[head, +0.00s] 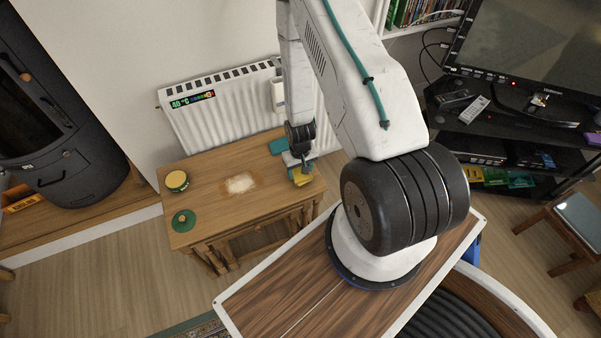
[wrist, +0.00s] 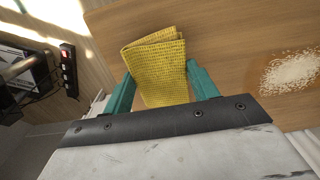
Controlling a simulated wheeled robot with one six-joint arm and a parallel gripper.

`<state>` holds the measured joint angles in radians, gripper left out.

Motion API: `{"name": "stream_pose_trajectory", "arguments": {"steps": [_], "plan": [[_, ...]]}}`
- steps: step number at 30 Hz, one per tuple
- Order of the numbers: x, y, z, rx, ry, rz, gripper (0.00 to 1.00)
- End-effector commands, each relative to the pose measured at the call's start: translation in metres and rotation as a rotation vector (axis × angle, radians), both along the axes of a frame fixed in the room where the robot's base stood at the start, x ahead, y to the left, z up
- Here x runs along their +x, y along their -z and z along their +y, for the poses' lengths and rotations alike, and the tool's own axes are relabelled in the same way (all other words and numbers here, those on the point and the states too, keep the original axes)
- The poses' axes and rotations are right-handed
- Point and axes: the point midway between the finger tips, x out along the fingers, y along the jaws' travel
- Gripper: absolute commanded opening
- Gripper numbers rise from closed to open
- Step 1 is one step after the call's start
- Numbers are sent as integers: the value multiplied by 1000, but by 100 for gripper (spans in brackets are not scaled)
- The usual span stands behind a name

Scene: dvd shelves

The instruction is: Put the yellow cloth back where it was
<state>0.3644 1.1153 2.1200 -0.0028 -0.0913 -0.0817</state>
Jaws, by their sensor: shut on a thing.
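The yellow cloth (wrist: 160,65) is folded and sits between the two teal fingers of my gripper (wrist: 163,88) in the wrist view. My gripper is shut on it. In the head view the cloth (head: 303,180) shows under my gripper (head: 300,172), at the right end of the wooden table (head: 215,220). I cannot tell whether the cloth touches the tabletop or hangs just above it.
A pale powdery patch (head: 241,183) lies mid-table and also shows in the wrist view (wrist: 290,72). A yellow-topped tin (head: 177,181) and a green lid (head: 184,220) stand at the left. A teal item (head: 279,146) lies at the back edge, near the radiator (head: 215,115).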

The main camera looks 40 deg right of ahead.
Motion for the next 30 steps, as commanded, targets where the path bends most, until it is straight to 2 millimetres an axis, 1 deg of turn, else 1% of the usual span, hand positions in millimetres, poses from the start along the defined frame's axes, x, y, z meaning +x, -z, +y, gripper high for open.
{"name": "stream_pose_trajectory", "arguments": {"steps": [1, 4, 14, 15, 16, 17, 26, 29, 30], "plan": [[-1, 9, 0, 1, 0, 2, 34], [-1, 20, 0, 0, 0, 1, 34], [0, 23, 0, 0, 0, -1, 34], [0, 23, 0, 0, 0, -1, 67], [0, 23, 0, 0, 0, -1, 75], [0, 23, 0, 0, 0, -1, 80], [0, 21, 0, 0, 0, -1, 80], [1, 14, 0, -1, 0, -2, 80], [1, 9, 0, -1, 0, -4, 80]]}}
